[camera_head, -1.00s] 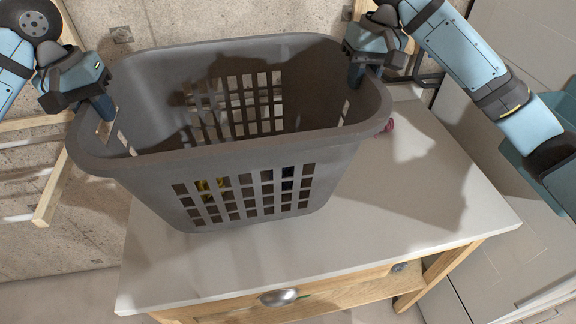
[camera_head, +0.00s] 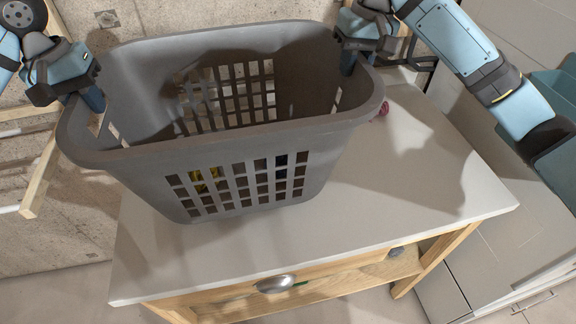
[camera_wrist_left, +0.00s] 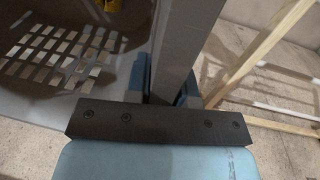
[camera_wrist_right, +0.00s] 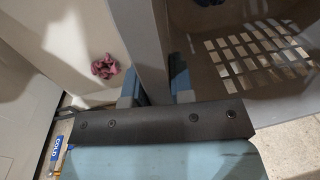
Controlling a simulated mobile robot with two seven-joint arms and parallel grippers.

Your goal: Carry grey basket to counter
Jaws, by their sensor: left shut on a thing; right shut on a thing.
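The grey basket (camera_head: 225,141) is a large slotted laundry basket. In the head view it is upright over the left part of the white-topped counter (camera_head: 400,215); I cannot tell whether its bottom touches the top. My left gripper (camera_head: 93,103) is shut on the basket's left end rim, which also shows in the left wrist view (camera_wrist_left: 178,50). My right gripper (camera_head: 348,66) is shut on the right end rim, also seen in the right wrist view (camera_wrist_right: 148,45). Something yellow (camera_head: 203,180) shows through the slots; most of the inside is hidden.
A small crumpled pink item (camera_head: 381,110) lies on the counter right of the basket; the right wrist view shows it too (camera_wrist_right: 105,66). A wooden rack (camera_head: 42,180) stands at left against the concrete wall. The counter's front right area is clear.

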